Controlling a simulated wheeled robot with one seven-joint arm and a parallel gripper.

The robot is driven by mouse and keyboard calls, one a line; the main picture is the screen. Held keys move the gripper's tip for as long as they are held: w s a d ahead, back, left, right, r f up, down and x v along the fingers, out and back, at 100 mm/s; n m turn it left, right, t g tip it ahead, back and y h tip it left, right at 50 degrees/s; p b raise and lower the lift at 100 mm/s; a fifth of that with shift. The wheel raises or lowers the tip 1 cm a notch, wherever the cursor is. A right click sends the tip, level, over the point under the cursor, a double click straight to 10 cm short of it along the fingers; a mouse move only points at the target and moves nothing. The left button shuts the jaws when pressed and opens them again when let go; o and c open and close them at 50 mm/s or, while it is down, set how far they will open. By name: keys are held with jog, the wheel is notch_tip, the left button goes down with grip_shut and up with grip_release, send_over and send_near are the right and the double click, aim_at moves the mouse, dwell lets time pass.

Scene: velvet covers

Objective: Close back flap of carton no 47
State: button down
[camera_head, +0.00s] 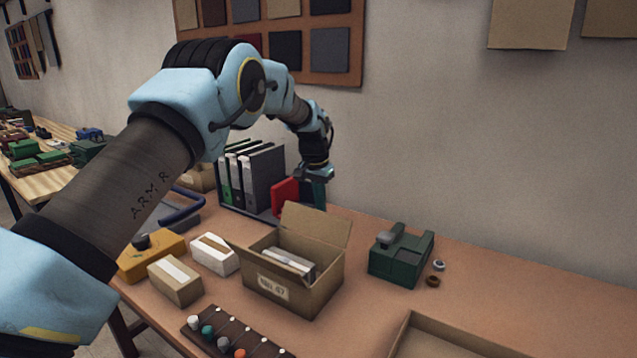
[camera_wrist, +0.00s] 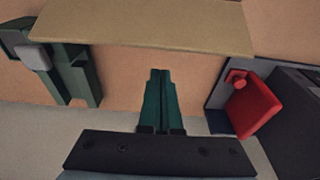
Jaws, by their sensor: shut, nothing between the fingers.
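Carton no 47 (camera_head: 325,287) is an open brown box with a label on its front, on the table in the head view. Its back flap (camera_head: 316,224) stands up, leaning slightly back. Pale flat items (camera_head: 288,262) lie inside. My gripper (camera_head: 316,196) is behind the carton, just beyond the flap, pointing down. In the wrist view my gripper (camera_wrist: 159,73) has its green fingers together with nothing between them. A tan board, apparently the back flap (camera_wrist: 150,22), crosses the top of that view, with a narrow strip of table between it and the fingertips.
A red object (camera_head: 286,196) and a rack of binders (camera_head: 250,175) stand close left of my gripper. A green device (camera_head: 400,258) stands right of the carton. Small boxes (camera_head: 175,281) lie to its left, a pegged strip (camera_head: 232,340) in front. The wall is behind.

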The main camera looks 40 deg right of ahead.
jog(key=a, duration=0.1)
jog(key=a+r+p, duration=0.1)
jog(key=s+a, duration=0.1)
jog(key=shift+a+r+p, duration=0.2)
jog(key=shift+r+p, duration=0.1)
jog(key=shift+r, duration=0.1)
jog(key=shift+a+f+h+b, duration=0.15)
jog(key=shift+h+b, duration=0.15)
jog(key=shift+b, duration=0.45)
